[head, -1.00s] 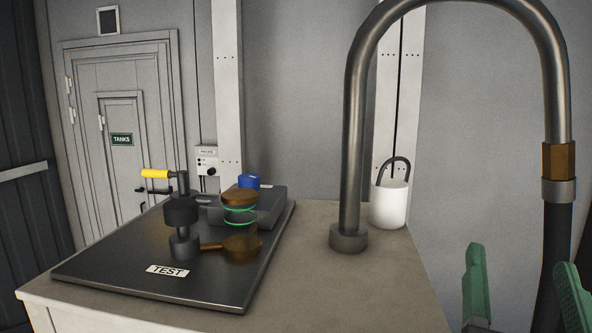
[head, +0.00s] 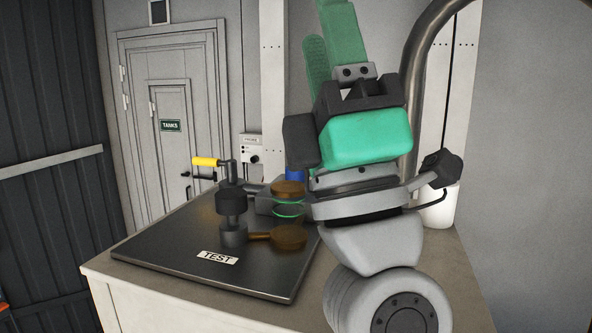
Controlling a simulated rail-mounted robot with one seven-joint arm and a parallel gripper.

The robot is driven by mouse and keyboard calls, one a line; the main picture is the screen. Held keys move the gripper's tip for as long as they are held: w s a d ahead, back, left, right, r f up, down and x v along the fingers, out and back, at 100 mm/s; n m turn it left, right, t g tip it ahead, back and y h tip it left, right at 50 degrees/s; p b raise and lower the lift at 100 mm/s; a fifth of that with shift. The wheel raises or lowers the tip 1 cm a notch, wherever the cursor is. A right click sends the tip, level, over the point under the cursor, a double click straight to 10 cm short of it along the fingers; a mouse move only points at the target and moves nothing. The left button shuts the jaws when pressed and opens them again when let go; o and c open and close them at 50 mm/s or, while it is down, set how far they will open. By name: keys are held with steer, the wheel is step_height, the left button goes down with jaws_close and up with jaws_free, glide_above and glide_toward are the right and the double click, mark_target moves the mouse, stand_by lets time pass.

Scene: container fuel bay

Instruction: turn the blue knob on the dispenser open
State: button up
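The blue knob (head: 294,175) is on the grey dispenser body (head: 262,204) at the back of the dark board marked TEST (head: 190,262). Only a strip of the knob shows, because my gripper hides its right side. My gripper (head: 328,40) stands in front of the board's right side, with its green fingers pointing up and their top cut by the frame edge. The two fingers show as separate, one behind the other, with nothing seen between them. The gripper is apart from the knob as far as I can see.
A curved metal pipe (head: 418,70) rises behind my arm. The board's front is clear.

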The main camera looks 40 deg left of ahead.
mark_target(296, 177)
steer(key=w+a+f+n+g+h, duration=0.25)
steer(key=a+n+g, duration=0.25)
steer(key=a+n, duration=0.25)
steer(key=w+a+f+n+g+h, duration=0.2)
steer(key=a+f+n+g+h, duration=0.25)
steer(key=a, duration=0.45)
steer(key=w+f+t+h, duration=0.1)
steer(key=w+f+h, duration=0.2)
steer(key=w, duration=0.1)
steer(key=w+d+f+n+t+h, duration=0.1)
steer(key=w+f+h, duration=0.2)
steer(key=w, duration=0.1)
steer(key=w+d+f+t+h, duration=0.1)
steer(key=w+f+h, duration=0.2)
steer(key=w, duration=0.2)
steer(key=shift+f, duration=0.25)
steer(key=p+x, duration=0.3)
steer(key=x, duration=0.4)
steer(key=shift+a, duration=0.2)
steer(key=shift+w+a+f, duration=0.2)
steer(key=shift+c, duration=0.2)
